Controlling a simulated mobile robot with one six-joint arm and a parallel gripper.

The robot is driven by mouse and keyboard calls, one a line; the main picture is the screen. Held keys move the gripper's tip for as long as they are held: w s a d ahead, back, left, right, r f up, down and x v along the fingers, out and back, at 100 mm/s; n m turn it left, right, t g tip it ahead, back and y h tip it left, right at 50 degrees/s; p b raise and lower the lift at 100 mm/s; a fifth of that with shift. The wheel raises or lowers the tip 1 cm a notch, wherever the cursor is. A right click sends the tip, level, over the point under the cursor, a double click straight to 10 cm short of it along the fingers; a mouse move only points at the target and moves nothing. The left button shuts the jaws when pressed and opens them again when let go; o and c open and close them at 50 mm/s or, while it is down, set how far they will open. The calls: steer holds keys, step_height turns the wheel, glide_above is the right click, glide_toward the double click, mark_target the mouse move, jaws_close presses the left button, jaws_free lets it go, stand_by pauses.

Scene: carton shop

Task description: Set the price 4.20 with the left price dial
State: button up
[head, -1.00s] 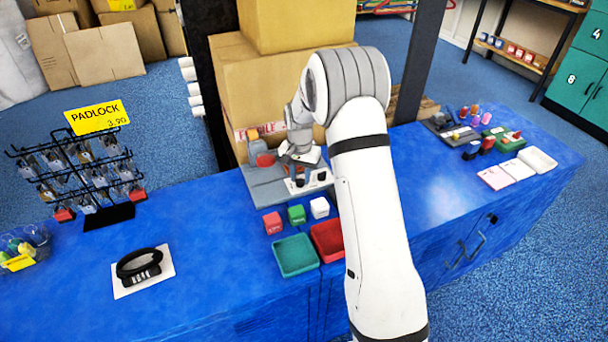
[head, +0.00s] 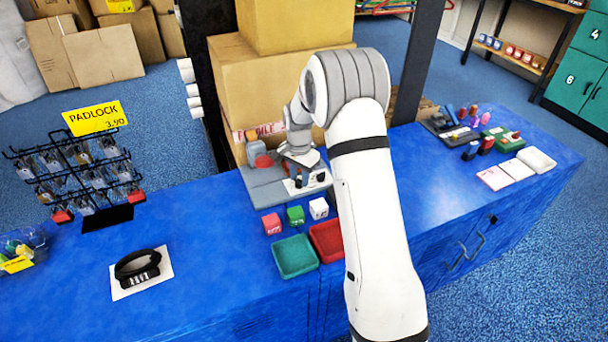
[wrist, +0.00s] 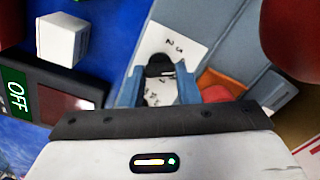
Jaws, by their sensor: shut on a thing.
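The white price plate (head: 311,187) with small black knobs stands at the back edge of the blue counter, partly hidden by my arm. In the wrist view the plate (wrist: 170,40) carries printed digits, too blurred to read surely. A black dial (wrist: 160,68) with a pale mark sits between the two blue-grey fingers of my gripper (wrist: 160,88), which is shut on it. My gripper (head: 296,172) is low over the plate in the head view. I cannot read the price set or tell surely which knob is held.
Red (head: 271,223), green (head: 296,215) and white (head: 319,208) cubes stand in front of the plate. A green tray (head: 295,257) and a red tray (head: 327,240) lie nearer. A padlock rack (head: 90,185) stands left. Cartons (head: 265,90) rise behind.

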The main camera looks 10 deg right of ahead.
steer(key=shift+w+a+r, duration=0.1)
steer(key=shift+a, duration=0.05)
steer(key=o, duration=1)
step_height(320, 180, up, 7)
steer(key=shift+r, duration=0.35)
